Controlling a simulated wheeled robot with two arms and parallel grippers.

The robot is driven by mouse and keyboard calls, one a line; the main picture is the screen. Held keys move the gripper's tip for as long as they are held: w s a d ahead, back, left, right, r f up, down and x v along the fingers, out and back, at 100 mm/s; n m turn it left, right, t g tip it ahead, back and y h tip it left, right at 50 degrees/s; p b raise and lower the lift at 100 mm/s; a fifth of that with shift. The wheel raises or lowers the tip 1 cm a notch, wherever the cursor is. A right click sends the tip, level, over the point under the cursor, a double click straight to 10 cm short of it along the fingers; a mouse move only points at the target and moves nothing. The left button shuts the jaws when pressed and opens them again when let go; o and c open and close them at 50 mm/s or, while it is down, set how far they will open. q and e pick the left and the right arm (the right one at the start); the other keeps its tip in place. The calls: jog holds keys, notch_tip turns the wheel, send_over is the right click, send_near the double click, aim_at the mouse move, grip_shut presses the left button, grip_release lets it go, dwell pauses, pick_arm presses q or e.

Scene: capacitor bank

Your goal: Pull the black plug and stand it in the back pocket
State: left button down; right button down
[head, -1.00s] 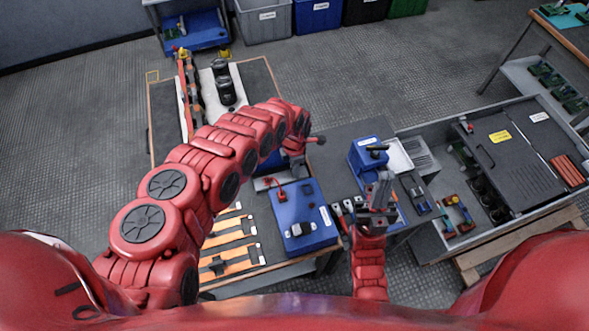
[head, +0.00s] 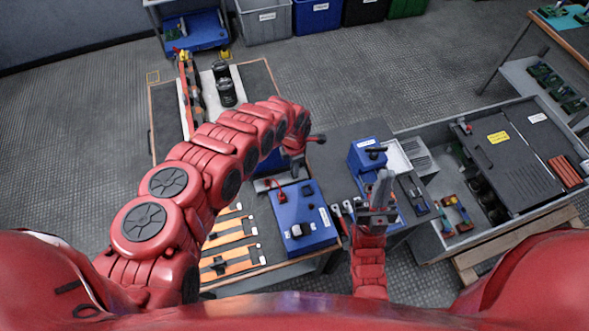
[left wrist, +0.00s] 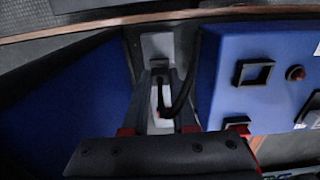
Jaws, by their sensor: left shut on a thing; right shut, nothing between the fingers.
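My left gripper (head: 292,168) points down beside the left edge of the blue box (head: 312,236). In the left wrist view my left gripper (left wrist: 160,80) is shut on a narrow black piece, which looks like the black plug (left wrist: 160,96), above a pale plate (left wrist: 158,46). A black cord (left wrist: 186,88) curves beside it along the box's edge. Whether the plug touches anything below cannot be told. The blue box top carries square black frames, one empty-looking frame (left wrist: 254,73) among them; which pocket is the back one is unclear. My right gripper (head: 382,180) is shut and empty.
A second blue unit (head: 366,158) with a black handle stands near my right gripper. Orange strips (head: 228,240) lie left of the blue box. A grey bin (head: 440,240) with parts is at the right. My left arm hides part of the table.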

pick_arm(q)
jog(key=shift+r+p, duration=1.75)
jog(key=shift+r, duration=0.45)
jog(key=shift+r+p, duration=0.95)
jog(key=shift+r, duration=0.25)
jog(key=shift+s, duration=0.1)
jog(key=shift+s+d+p, duration=0.5)
jog(key=shift+s, duration=0.6)
jog(key=shift+s+d+p, duration=0.5)
jog(key=shift+s, duration=0.55)
jog(key=shift+s+d+p, duration=0.5)
jog(key=shift+s, duration=0.6)
jog(key=shift+s+d, duration=0.25)
jog(key=shift+s, duration=0.25)
jog(key=shift+s+d, duration=0.25)
jog(key=shift+s, duration=0.25)
